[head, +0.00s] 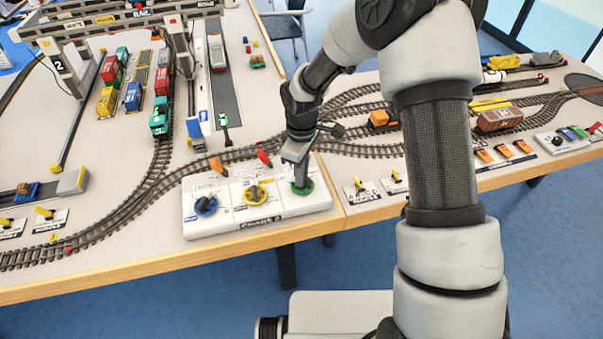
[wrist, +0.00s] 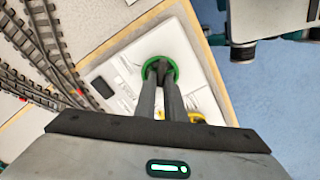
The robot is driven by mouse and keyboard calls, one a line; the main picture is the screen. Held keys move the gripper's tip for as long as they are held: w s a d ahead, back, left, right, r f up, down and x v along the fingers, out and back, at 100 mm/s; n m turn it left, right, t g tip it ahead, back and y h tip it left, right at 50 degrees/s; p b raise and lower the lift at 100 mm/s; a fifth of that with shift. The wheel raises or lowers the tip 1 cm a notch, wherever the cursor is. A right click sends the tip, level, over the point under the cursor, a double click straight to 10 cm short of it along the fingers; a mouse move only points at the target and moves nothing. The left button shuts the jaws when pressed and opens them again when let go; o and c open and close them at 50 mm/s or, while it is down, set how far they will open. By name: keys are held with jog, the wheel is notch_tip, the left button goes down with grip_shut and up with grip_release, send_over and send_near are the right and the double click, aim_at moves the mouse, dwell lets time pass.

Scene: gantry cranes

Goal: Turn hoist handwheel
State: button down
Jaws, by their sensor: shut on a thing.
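A white control panel (head: 283,209) marked as a crane's stands at the table's front edge. It carries a blue handwheel (head: 206,206), a yellow handwheel (head: 257,194) and a green handwheel (head: 308,187) at its right end. My gripper (head: 301,184) points down onto the green handwheel and is shut on its middle part. In the wrist view the two fingers (wrist: 160,70) meet at the centre of the green ring (wrist: 175,66). The small labels are too blurred to tell which wheel is the hoist's. Part of the yellow wheel (wrist: 196,117) shows beside the fingers.
An orange lever (head: 217,166) and a red lever (head: 264,157) stand just behind the panel. Model tracks (head: 160,170) run behind it, with container wagons (head: 159,116) and a gantry crane (head: 180,45) farther back. More switches (head: 500,152) lie to the right.

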jog(key=c, duration=1.8)
grip_release()
jog(key=shift+c, duration=0.2)
jog(key=shift+r, duration=0.1)
notch_tip(320, 180, up, 17)
jog(key=p, duration=0.1)
jog(key=shift+r+p, duration=0.15)
jog(key=shift+p, duration=0.25)
